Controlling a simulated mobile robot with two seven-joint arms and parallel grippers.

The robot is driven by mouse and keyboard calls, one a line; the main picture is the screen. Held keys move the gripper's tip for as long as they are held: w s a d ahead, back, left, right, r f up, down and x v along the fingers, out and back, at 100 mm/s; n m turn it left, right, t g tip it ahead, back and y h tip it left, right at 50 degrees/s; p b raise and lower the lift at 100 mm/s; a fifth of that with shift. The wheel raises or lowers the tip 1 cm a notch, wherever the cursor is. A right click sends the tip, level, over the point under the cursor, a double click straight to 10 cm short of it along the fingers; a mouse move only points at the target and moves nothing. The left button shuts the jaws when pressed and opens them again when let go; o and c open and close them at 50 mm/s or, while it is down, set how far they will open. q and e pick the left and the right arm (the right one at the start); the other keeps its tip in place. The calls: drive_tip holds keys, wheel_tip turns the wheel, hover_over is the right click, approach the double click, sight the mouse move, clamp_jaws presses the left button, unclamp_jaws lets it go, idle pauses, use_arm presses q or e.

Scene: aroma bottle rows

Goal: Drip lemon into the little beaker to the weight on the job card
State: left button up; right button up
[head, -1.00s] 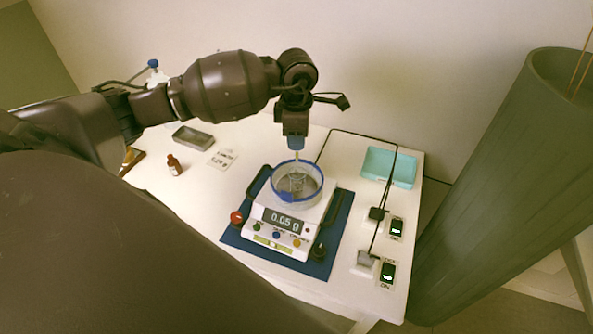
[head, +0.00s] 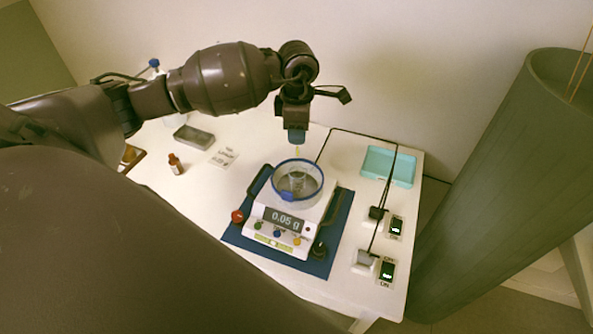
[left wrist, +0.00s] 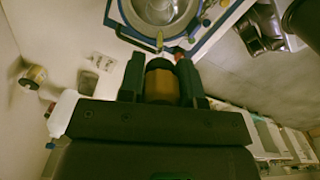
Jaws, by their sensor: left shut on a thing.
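My left gripper (head: 296,135) is shut on a dropper. Its pale yellow tip (head: 297,152) points down above the clear, blue-rimmed cup (head: 317,190) on the scale, apart from it. In the left wrist view an amber, dark-topped part of the dropper (left wrist: 161,84) sits between the fingers. The little beaker (head: 297,181) stands inside the cup; its contents are too small to tell. The white scale (head: 270,232) reads 0.05 g. The job card (head: 224,158) lies on the table to the left; its weight is not clearly legible. My right gripper is not in view.
A brown bottle (head: 176,164) stands left of the card, near a grey tray (head: 194,137). The scale stands on a blue mat (head: 328,257). A turquoise tray (head: 388,166) and two switches with cables are at the right. A large green bin (head: 490,190) stands beyond the table edge.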

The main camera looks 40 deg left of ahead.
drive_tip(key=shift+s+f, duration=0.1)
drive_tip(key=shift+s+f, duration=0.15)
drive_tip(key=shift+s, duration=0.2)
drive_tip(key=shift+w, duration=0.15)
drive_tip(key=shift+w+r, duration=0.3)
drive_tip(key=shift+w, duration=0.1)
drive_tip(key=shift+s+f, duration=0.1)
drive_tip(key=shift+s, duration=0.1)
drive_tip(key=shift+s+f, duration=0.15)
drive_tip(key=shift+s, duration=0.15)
use_arm(q)
drive_tip(key=shift+f, duration=0.1)
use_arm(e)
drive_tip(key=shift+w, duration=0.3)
